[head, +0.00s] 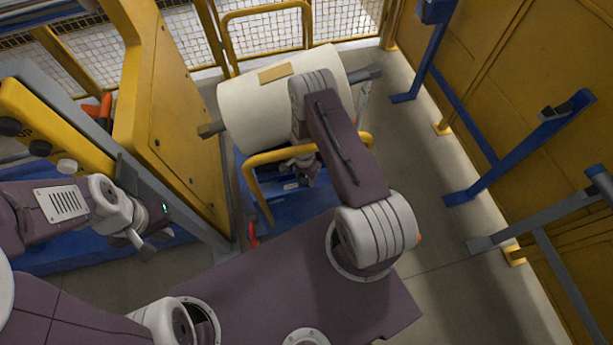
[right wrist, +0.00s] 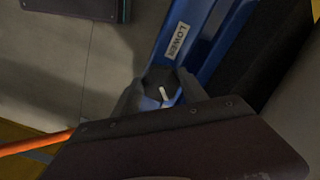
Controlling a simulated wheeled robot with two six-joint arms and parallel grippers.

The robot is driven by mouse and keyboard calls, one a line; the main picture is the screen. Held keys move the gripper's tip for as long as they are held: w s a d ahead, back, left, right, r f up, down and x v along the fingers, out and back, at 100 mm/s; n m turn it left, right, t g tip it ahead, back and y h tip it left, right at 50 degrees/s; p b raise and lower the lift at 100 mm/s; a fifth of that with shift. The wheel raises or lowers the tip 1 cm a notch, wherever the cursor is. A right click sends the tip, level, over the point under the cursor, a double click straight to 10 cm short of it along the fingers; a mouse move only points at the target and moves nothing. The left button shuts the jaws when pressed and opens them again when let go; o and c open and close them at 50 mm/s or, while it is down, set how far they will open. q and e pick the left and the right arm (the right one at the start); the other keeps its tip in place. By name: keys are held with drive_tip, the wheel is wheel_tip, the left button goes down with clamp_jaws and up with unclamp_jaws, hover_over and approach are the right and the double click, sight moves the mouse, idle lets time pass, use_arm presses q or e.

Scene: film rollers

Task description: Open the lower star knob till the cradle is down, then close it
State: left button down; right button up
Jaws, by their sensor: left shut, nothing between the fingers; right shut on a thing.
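My right gripper (right wrist: 165,95) is shut on this knob, one finger on each side. In the head view, my right gripper (head: 306,166) is low in front of a large white roll (head: 250,118), partly hidden by my arm. The roll lies over a blue trolley (head: 290,207); the cradle under it is mostly hidden. My left gripper (head: 142,238) is shut and empty at the left, away from the roll.
A yellow machine frame (head: 172,120) stands left of the trolley. A yellow handle bar (head: 262,158) crosses the trolley's front. Blue and grey stands (head: 530,150) line the yellow wall at right. Mesh fencing (head: 340,18) closes the back. Floor between trolley and stands is clear.

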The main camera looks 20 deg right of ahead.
drive_tip(key=m+b, duration=0.1)
drive_tip(key=m, duration=0.2)
drive_tip(key=w+m+b, duration=0.1)
drive_tip(key=m, duration=0.2)
drive_tip(key=shift+w+a+r, duration=0.1)
drive_tip(key=shift+w+a, duration=0.05)
drive_tip(key=shift+a, duration=0.05)
drive_tip(key=m, duration=0.3)
drive_tip(key=shift+m+b, duration=0.35)
drive_tip(key=shift+m, duration=0.15)
drive_tip(key=o, duration=1.1)
drive_tip(key=shift+s, duration=0.2)
drive_tip(key=shift+o, duration=1.2)
drive_tip(key=shift+s+d, duration=0.1)
wheel_tip(320, 180, up, 9)
drive_tip(key=shift+w+a, duration=0.2)
drive_tip(key=shift+a, duration=0.25)
